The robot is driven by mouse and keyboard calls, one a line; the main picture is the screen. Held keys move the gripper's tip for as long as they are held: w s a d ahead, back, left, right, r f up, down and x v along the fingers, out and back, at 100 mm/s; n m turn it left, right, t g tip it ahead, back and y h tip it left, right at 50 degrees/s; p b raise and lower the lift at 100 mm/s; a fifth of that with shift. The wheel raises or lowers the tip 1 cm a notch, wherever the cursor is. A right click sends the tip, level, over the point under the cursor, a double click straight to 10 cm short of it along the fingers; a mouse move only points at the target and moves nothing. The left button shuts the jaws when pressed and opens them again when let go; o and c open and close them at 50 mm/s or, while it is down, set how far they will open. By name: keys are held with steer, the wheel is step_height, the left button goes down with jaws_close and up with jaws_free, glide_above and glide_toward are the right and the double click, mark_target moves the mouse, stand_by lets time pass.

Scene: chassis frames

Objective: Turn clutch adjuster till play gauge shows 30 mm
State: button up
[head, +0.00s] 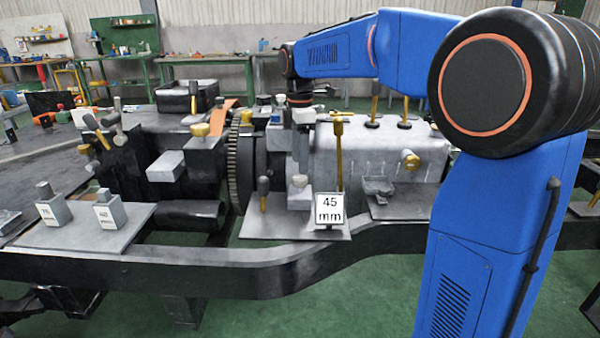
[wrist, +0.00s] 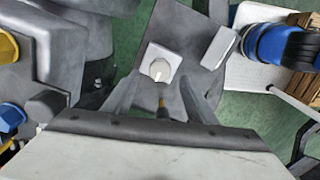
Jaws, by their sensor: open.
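The play gauge card (head: 329,208) reads 45 mm and stands on a grey plate at the front of the machine. Just left of it is a pale round knob (head: 299,181) on a light block, apparently the clutch adjuster. In the wrist view the knob (wrist: 159,70) sits on a white square and has a dark line on its face. My gripper (wrist: 160,90) is open above the plate, its two grey fingers apart either side of a thin gold rod near the knob. The fingers look clear of the knob. In the head view my gripper (head: 299,155) points down over it.
A dark-handled lever (head: 263,190) stands left of the knob. A tall gold T-handle (head: 338,150) rises behind the card. Two marked blocks (head: 110,212) (head: 54,208) sit on a plate at left. The grey housing (head: 375,150) lies behind, to the right.

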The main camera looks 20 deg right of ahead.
mark_target(300, 177)
steer(key=shift+f, duration=2.4)
steer(key=c, duration=1.1)
